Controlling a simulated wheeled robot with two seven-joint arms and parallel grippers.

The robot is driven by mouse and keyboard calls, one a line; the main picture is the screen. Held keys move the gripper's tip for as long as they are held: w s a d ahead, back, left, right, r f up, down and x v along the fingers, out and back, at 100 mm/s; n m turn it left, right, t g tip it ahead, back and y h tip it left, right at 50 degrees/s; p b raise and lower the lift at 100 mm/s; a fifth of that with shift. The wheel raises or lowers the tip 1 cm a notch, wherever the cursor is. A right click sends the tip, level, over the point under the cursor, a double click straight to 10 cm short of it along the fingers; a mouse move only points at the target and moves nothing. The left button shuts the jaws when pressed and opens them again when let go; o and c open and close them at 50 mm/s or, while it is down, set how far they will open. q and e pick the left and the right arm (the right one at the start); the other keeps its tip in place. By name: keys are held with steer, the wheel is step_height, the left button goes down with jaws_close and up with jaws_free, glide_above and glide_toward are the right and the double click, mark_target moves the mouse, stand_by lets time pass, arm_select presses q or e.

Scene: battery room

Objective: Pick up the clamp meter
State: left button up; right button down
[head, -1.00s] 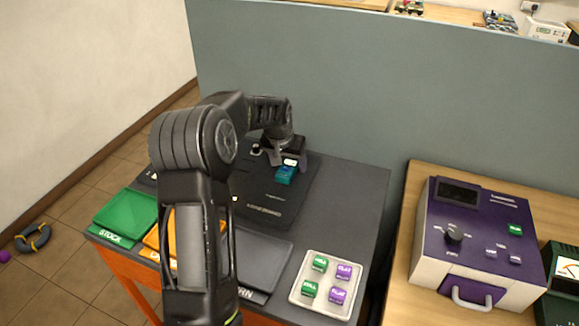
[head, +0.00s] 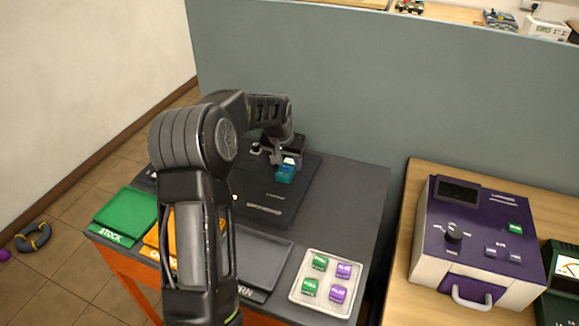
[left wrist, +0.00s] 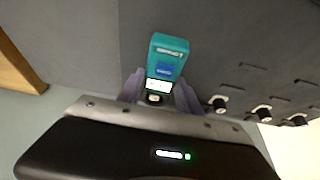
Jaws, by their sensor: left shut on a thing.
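The clamp meter is a small teal device (head: 286,172) with a blue patch and a pale screen, on the dark board at the back of the table. My left gripper (head: 283,158) is over its far end, with fingers shut on it. In the left wrist view the meter (left wrist: 168,55) sticks out beyond the two fingers (left wrist: 160,90), its screen end between them. I cannot tell whether it touches the board. My right gripper is not in view.
A green tray (head: 126,214), an orange tray and a grey tray (head: 262,257) line the table's front. A white tray (head: 298,286) holds several green and purple blocks. A purple tester (head: 470,222) stands on the right bench. A grey partition (head: 340,90) rises behind.

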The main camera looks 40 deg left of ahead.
mark_target(289, 164)
arm_select(q)
jaws_close()
steer(key=shift+r, duration=0.15)
step_height(289, 164, up, 10)
steer(key=b, duration=0.1)
stand_by(0.5)
stand_by(0.5)
